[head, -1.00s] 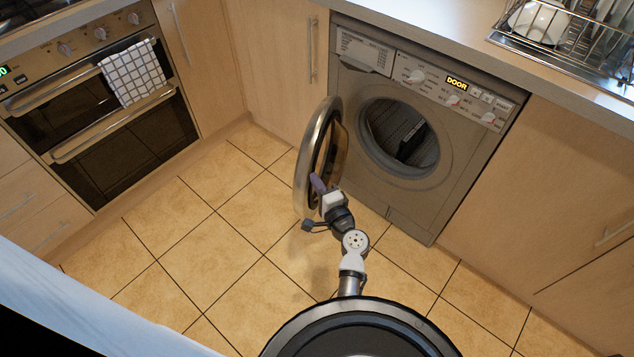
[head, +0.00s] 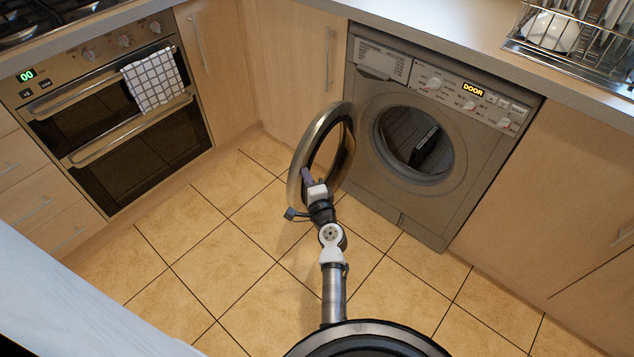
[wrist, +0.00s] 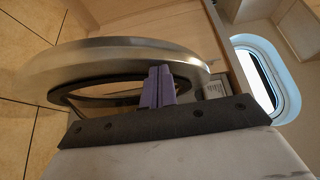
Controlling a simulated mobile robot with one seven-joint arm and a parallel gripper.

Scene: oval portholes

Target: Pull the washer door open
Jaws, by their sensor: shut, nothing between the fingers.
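The washer (head: 430,205) stands under the counter, and its round drum opening (head: 413,140) is uncovered. Its door (head: 294,187), a metal ring with a dark inner rim, is swung wide out to the left of the opening. My gripper (head: 307,175) is at the inner face of the door, near its lower part, with the purple fingers closed together and nothing between them. In the wrist view the fingers (wrist: 158,85) overlap the dark inner rim of the door (wrist: 110,62). I cannot tell whether they touch it.
An oven (head: 110,115) with a checked towel (head: 153,80) stands at the left. A dish rack (head: 570,45) is on the counter at the upper right. A pale edge (head: 80,300) runs along the lower left. The tiled floor (head: 225,255) before the washer is clear.

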